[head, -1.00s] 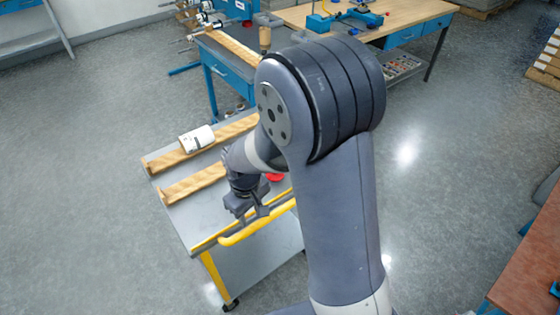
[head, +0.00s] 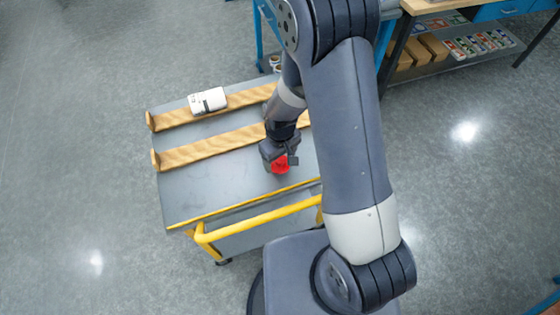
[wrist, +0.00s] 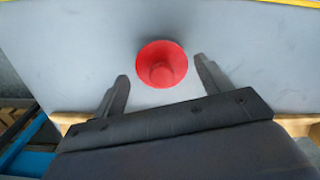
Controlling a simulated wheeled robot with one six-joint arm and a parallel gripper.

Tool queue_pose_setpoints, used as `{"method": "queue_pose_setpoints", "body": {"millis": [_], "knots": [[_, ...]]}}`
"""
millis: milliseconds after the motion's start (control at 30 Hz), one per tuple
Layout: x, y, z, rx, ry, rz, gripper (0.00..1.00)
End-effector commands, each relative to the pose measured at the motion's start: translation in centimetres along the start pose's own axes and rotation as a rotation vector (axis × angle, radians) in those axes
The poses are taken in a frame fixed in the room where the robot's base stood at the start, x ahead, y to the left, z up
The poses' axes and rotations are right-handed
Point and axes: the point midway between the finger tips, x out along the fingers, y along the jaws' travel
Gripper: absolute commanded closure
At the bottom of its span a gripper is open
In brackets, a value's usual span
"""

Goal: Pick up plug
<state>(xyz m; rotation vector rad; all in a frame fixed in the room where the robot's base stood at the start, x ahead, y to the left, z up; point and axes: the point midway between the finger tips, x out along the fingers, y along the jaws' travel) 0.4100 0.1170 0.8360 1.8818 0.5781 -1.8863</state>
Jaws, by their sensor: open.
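The red plug (head: 280,165) rests on the grey top of the cart (head: 200,195), near its right part. In the wrist view the plug (wrist: 162,64) is a round red cup shape with a raised centre. My gripper (head: 279,156) is just above and beside it in the head view, and partly hides it. In the wrist view the two fingers of my gripper (wrist: 160,75) are spread wide, with the plug between and slightly beyond their tips. Nothing is held. I cannot tell the exact height of the fingertips over the cart top.
Two wooden rails (head: 205,151) run across the cart top behind the plug. A yellow handle (head: 255,220) lines the cart's near edge. A workbench with a shelf (head: 440,60) stands at the back right.

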Motion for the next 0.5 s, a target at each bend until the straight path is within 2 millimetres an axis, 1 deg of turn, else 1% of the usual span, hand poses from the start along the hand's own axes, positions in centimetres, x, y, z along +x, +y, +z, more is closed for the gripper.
{"method": "queue_pose_setpoints", "body": {"millis": [100,200,333,500], "knots": [[1.3,0.0,0.1,0.0,-0.003,-0.001,0.27],[2.0,0.0,0.0,0.0,-0.001,0.0,0.27],[2.4,0.0,0.0,0.0,0.0,0.0,0.27],[2.5,0.0,0.0,0.0,0.001,0.0,0.27]]}}
